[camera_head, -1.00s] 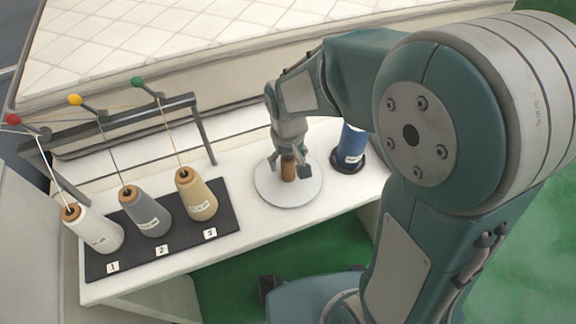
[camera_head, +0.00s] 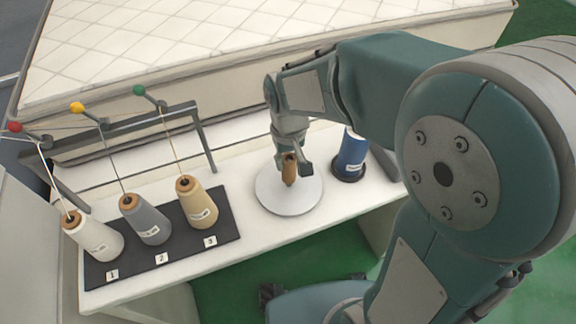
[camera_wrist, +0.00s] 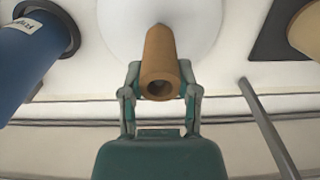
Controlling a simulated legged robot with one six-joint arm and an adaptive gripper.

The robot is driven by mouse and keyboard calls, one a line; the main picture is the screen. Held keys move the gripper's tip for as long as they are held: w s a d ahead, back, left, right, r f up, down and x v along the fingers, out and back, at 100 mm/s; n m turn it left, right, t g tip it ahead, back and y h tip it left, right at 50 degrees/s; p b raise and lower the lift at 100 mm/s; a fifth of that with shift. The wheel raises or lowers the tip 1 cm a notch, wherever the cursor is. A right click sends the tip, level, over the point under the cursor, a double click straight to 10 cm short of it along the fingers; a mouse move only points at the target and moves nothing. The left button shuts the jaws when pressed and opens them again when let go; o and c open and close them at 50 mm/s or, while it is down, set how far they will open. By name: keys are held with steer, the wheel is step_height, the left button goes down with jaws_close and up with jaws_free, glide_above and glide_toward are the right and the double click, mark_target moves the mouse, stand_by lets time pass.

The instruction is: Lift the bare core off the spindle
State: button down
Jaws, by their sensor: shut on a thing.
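The bare core (camera_head: 289,169), a small brown tapered tube, is held in my gripper (camera_head: 291,165). In the wrist view the bare core (camera_wrist: 160,66) stands between the two fingers of my gripper (camera_wrist: 160,90), which are shut on it, and its hollow end faces the camera. The white round disc (camera_head: 290,197) lies below the core on the bench. The core appears raised above the disc. The spindle itself cannot be seen.
A blue cone (camera_head: 353,151) stands on a dark base right of the disc. White (camera_head: 98,238), grey (camera_head: 149,221) and tan (camera_head: 197,203) cones stand on a black mat (camera_head: 126,259) at left, with threads running to a rail. A quilted mattress (camera_head: 180,40) lies behind.

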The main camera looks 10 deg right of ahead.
step_height(320, 180, up, 15)
steer(key=shift+f, duration=0.2)
